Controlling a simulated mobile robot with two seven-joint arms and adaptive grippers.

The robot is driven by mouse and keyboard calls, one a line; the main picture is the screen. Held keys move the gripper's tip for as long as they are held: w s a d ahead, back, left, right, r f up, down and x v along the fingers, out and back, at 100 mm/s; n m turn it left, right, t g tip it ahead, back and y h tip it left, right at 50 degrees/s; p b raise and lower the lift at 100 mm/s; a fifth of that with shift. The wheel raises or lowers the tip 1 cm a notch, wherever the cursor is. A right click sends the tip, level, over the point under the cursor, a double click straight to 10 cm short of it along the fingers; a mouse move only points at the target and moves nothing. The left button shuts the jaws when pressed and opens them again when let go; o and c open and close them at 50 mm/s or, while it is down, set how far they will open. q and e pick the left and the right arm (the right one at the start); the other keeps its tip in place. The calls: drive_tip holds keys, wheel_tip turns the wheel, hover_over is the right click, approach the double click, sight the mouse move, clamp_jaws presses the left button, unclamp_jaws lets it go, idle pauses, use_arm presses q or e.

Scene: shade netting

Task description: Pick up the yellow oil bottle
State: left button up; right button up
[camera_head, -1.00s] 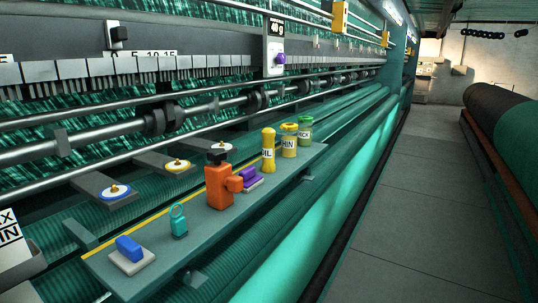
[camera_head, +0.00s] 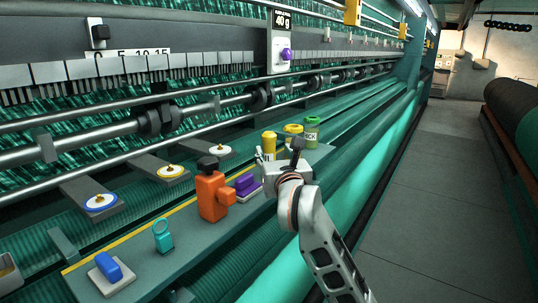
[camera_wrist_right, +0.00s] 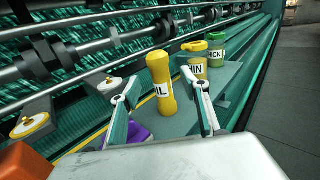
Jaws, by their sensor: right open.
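The yellow oil bottle (camera_head: 269,141) stands upright on the grey-green shelf (camera_head: 132,244), partly hidden behind my right gripper (camera_head: 278,150) in the head view. In the right wrist view the bottle (camera_wrist_right: 160,85) shows between the two fingers of my right gripper (camera_wrist_right: 161,78), with part of its label visible. The fingers are spread and apart from it. I cannot tell whether the bottle is fully between the fingertips or just beyond them. My left gripper is not in view.
A second yellow container (camera_wrist_right: 195,60) and a green one (camera_wrist_right: 216,48) stand just behind the bottle. An orange bottle (camera_head: 211,192), a purple block (camera_head: 246,185), a teal item (camera_head: 163,236) and a blue block (camera_head: 109,266) sit nearer. Machine rods run along the left.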

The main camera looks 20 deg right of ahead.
sight(270, 146)
drive_tip(key=shift+w+d+f+p, duration=0.1)
drive_tip(key=shift+w+d+p, duration=0.05)
drive_tip(key=shift+w, duration=1.15)
drive_tip(key=shift+w+d+f+p, duration=0.1)
drive_tip(key=shift+w+p, duration=0.05)
drive_tip(key=shift+w, duration=1.15)
drive_tip(key=shift+w+d+p, duration=0.15)
drive_tip(key=shift+w, duration=1.15)
drive_tip(key=c, duration=1.3)
